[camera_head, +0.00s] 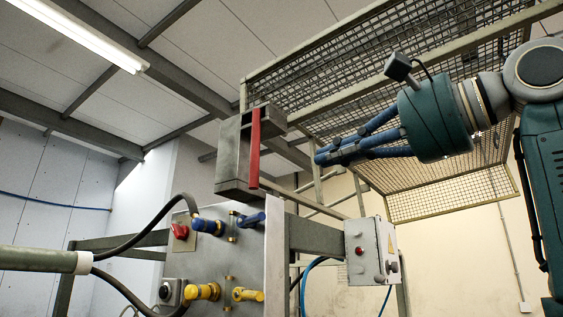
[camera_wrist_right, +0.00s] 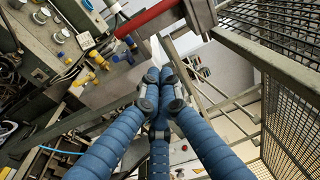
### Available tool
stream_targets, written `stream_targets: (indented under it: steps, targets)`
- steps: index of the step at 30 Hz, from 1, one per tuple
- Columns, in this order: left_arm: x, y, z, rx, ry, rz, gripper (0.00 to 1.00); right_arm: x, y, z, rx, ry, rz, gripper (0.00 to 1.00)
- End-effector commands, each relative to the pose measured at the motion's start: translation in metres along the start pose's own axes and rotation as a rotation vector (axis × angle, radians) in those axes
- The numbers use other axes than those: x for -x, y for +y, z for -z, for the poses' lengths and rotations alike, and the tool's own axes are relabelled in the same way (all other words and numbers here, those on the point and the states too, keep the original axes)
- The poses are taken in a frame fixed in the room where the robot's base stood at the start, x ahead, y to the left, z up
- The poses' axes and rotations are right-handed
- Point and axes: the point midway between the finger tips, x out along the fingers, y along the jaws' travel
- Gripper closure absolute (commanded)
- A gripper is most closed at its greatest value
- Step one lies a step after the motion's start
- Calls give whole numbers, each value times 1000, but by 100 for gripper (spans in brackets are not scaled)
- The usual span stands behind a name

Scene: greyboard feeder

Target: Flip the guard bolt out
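An upright red bar (camera_head: 255,147) sits on the front of a grey metal block (camera_head: 232,160) beside the mesh guard (camera_head: 390,50). The red bar also shows at the top of the right wrist view (camera_wrist_right: 148,19). I cannot tell for certain which part is the guard bolt. My right gripper (camera_head: 318,157) comes in from the right, with blue fingers pointing left, to the right of the red bar and apart from it. In the right wrist view its fingertips (camera_wrist_right: 160,76) are together, with nothing seen between them. My left gripper is not in view.
Below the block stands a panel (camera_head: 215,265) with blue and yellow fittings, a red switch (camera_head: 180,231) and black hoses. A grey control box (camera_head: 370,252) is below my right gripper. The mesh cage and its frame are close around my right arm.

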Motion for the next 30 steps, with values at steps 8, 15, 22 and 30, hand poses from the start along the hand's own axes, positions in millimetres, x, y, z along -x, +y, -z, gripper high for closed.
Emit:
stream_targets:
  steps: [8,15,22,30]
  targets:
    - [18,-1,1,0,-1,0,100,-35,-3,0,0,-1,-5,100]
    - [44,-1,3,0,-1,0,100,-87,-4,0,-1,-2,-5,100]
    - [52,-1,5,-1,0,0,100,-92,-2,-22,5,0,1,100]
    - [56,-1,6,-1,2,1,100,-87,0,-37,1,0,-1,100]
